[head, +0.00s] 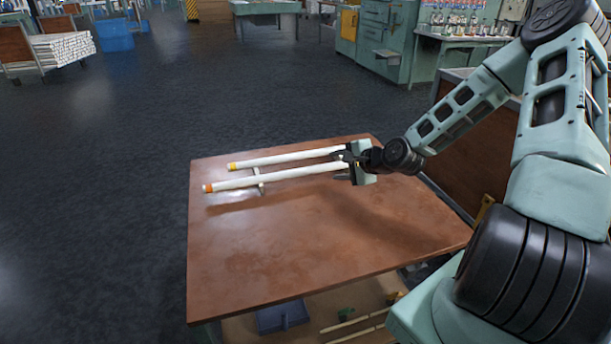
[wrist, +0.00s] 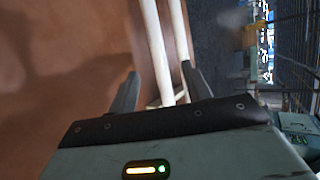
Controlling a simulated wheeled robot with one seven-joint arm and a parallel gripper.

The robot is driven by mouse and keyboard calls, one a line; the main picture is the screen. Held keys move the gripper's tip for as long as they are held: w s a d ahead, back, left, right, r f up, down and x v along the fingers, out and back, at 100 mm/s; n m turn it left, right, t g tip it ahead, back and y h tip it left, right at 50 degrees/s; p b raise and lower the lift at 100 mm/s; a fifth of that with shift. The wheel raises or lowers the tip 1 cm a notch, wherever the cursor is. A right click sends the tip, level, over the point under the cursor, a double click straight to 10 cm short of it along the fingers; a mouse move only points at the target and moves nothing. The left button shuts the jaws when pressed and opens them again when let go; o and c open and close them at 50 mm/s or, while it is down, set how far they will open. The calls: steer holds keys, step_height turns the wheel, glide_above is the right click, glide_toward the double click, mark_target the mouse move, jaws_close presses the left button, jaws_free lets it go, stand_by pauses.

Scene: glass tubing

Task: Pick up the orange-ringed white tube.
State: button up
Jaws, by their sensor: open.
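The orange-ringed white tube (head: 290,174) lies raised above the table, its orange ring at the left end in the head view. A second white tube with a yellow ring (head: 285,157) lies behind it, roughly parallel. My gripper (head: 342,168) is open at the right ends of the tubes. In the wrist view my gripper (wrist: 160,70) has the left tube (wrist: 154,45) running between its fingers, apparently the orange-ringed one from its place over the table. The other tube (wrist: 179,30) passes close to the right finger. The rings are out of the wrist view. Contact with the fingers cannot be told.
A small support (head: 261,187) stands under the tubes near their left ends. The brown table (head: 300,245) is bare in front. A lower shelf holds a blue tray (head: 282,317). Open floor lies left of the table, with green cabinets (head: 380,30) farther back.

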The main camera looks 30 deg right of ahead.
mark_target(317, 169)
steer(key=x, duration=0.3)
steer(key=shift+a, duration=0.1)
steer(key=x, duration=0.1)
steer(key=b+x, duration=0.1)
steer(key=x, duration=0.2)
steer(key=shift+s+a+f, duration=0.2)
steer(key=shift+a, duration=0.15)
steer(key=shift+w+f+b, duration=0.3)
steer(key=shift+w, duration=0.3)
jaws_close()
